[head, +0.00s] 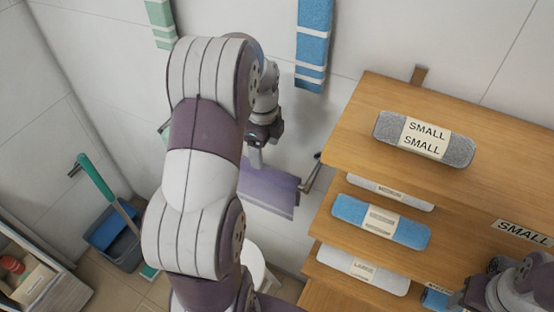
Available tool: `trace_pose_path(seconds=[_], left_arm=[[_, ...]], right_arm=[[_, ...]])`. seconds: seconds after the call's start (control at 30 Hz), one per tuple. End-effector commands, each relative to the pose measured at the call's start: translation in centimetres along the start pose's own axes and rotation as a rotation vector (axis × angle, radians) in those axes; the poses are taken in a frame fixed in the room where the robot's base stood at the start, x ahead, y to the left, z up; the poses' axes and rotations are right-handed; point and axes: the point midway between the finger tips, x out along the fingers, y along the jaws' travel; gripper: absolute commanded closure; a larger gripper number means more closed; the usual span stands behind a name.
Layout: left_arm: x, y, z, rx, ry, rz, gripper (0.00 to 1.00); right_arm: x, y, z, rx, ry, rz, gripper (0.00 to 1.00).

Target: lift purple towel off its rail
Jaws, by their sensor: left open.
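The purple towel (268,190) hangs low on the back wall, with a pale stripe near its lower edge. The dark end of a rail (313,172) shows at the towel's right. My left gripper (256,156) is open and points down at the towel's upper edge. I cannot tell whether it touches the towel. My left arm crosses the picture and hides the towel's left part and most of the rail. Part of my right arm shows at the bottom right, over the shelves; its fingertips cannot be made out.
A wooden shelf unit (350,150) stands at the right, bearing a grey rolled towel (384,127) and a blue one (350,210). A blue towel (314,40) and a green towel (160,20) hang higher up. A bucket (112,240) and a white stool (254,262) stand below.

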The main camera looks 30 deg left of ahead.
Motion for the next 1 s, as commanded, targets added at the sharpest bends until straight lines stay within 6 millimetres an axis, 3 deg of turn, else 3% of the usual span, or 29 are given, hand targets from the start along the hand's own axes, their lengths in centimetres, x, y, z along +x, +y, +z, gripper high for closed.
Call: trace_pose_path(seconds=[0.2,0.47,0.6,0.73,0.9,0.93,1.0], left_arm=[[4.6,0.1,0.2,0.028,0.002,0.007,0.19],[8.1,0.2,0.1,0.027,0.002,0.006,0.19],[10.8,0.3,0.0,0.026,0.001,0.004,0.19],[12.1,0.3,0.0,0.026,0.0,0.001,0.19],[12.3,0.2,0.0,0.026,0.0,0.0,0.19],[12.3,0.2,0.0,0.026,0.0,0.0,0.22],[12.2,0.2,0.0,0.026,0.0,0.0,0.45]], right_arm=[[-1.0,0.0,-0.1,0.0,-0.001,0.0,0.45],[-2.2,0.0,-0.2,0.0,-0.001,0.0,0.45],[-3.1,0.0,-0.3,0.0,0.0,0.0,0.45],[-3.1,0.0,-0.3,0.0,0.0,0.0,0.45],[-3.1,0.0,-0.3,0.0,0.0,0.0,0.45],[-3.1,0.0,-0.3,0.0,0.0,0.0,0.45],[-3.0,0.0,-0.3,0.0,-0.001,0.0,0.45]])
